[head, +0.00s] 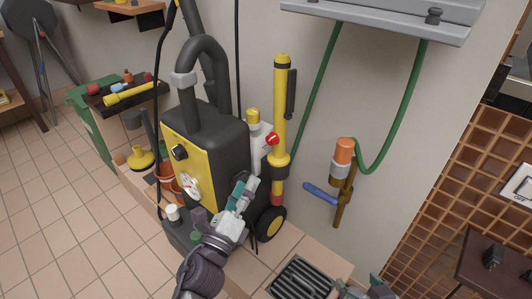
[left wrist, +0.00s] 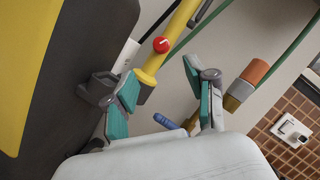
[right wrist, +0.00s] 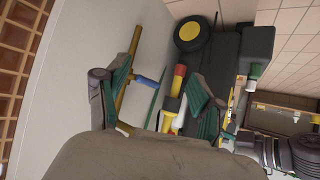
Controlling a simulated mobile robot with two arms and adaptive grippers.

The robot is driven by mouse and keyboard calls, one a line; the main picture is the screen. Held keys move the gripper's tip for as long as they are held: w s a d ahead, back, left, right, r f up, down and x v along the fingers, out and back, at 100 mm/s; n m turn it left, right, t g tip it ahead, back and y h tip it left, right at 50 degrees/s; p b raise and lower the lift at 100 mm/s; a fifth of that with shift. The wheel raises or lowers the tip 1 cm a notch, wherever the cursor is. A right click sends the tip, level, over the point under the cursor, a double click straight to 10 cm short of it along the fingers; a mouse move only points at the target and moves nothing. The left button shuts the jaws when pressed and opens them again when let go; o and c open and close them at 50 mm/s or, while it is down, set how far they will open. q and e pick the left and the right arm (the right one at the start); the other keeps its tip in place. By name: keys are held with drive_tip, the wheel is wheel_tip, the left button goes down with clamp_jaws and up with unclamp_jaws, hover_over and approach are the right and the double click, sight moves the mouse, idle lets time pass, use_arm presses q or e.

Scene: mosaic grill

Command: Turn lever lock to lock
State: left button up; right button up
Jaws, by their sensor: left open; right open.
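The blue lever (head: 320,193) sticks out to the left from a brass valve pipe (head: 341,205) on the wall, tilted slightly in the head view. It also shows between the open fingers in the left wrist view (left wrist: 165,121) and in the right wrist view (right wrist: 146,81). An orange hose connector (head: 344,152) sits on top of the valve. My left gripper (head: 244,188) is open and empty, left of the lever, in front of the pressure washer. My right gripper (head: 364,290) is open at the bottom edge, below the valve, only partly in view. Neither touches the lever.
The yellow and black pressure washer (head: 222,145) stands left of the valve, with a yellow lance (head: 281,110) upright beside it. A green hose (head: 406,110) hangs from the grey shelf (head: 385,18) to the connector. A floor drain (head: 300,278) lies below. Bare wall surrounds the valve.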

sight(269, 142)
use_arm(q)
drive_tip(key=x, duration=1.3)
drive_tip(key=shift+s+d+f, duration=0.1)
drive_tip(key=shift+c, duration=0.2)
clamp_jaws()
